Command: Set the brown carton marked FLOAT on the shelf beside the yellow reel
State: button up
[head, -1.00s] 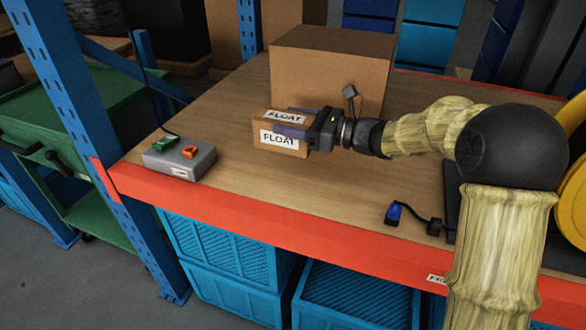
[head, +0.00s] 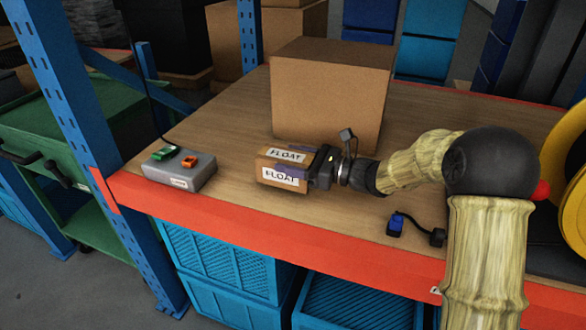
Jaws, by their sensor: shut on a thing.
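The small brown carton marked FLOAT (head: 272,167) is at the middle of the shelf, with white labels on its top and front. My gripper (head: 292,168) is shut on it from the right. The carton looks very low over or touching the shelf board; I cannot tell which. The wooden shelf (head: 228,127) has an orange-red front edge. The yellow reel (head: 568,165) is at the far right, partly cut off by the picture edge and partly hidden by my arm.
A large plain carton (head: 325,100) stands behind my gripper. A grey control box (head: 181,174) with green and orange buttons sits at left. A blue connector on a black cable (head: 396,224) lies near the front edge. Blue crates (head: 225,270) sit below. A blue upright (head: 85,110) bounds the left.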

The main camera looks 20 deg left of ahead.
jog(key=shift+f, duration=1.25)
jog(key=shift+f, duration=0.1)
jog(key=o, duration=1.1)
jog(key=shift+o, duration=0.2)
jog(key=shift+d, duration=0.15)
jog(key=d, duration=0.7)
jog(key=s+d, duration=0.1)
jog(key=d, duration=0.3)
jog(key=shift+d, duration=0.35)
